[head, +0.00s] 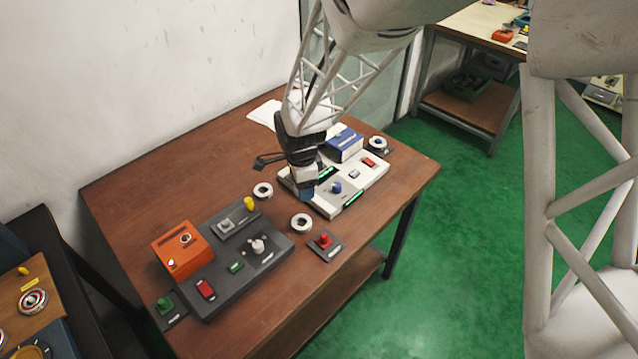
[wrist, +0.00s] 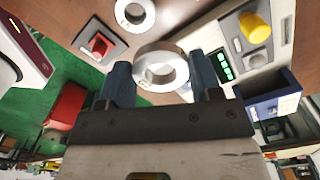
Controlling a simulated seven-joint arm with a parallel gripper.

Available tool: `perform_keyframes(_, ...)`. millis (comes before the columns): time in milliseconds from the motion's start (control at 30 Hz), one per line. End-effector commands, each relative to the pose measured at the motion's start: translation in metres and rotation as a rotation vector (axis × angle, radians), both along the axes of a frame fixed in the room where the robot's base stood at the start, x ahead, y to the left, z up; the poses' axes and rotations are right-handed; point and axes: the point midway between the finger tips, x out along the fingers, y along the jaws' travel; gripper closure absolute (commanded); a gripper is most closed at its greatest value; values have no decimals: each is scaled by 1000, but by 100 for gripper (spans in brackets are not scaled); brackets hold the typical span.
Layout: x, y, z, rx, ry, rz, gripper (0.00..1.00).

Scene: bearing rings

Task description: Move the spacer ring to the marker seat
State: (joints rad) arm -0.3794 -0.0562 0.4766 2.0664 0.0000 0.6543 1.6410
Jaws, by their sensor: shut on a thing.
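My gripper (head: 307,193) is over the table, at the left edge of the white console. In the wrist view its blue fingers (wrist: 163,82) are shut on a silver ring (wrist: 160,66), which appears to be the spacer ring. The fingers and wrist hide this ring in the head view. Two similar loose rings lie on the wood, one in front (head: 301,222) and one further left (head: 263,190). A third ring (head: 377,143) sits around a blue peg at the back right. I cannot tell which seat is the marker seat.
A red peg (head: 324,241) stands on a dark plate at the front edge. The dark console (head: 225,285) carries a yellow peg (head: 249,203) and a pale peg (head: 257,246). An orange box (head: 181,249), a blue box (head: 344,143) and a blue peg (head: 336,187) are obstacles.

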Motion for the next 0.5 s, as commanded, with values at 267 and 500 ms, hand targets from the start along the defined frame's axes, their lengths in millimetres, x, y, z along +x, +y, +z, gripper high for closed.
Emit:
perform_keyframes(267,-11,58,6,0,0,219,71)
perform_keyframes(500,-26,106,10,0,0,406,71)
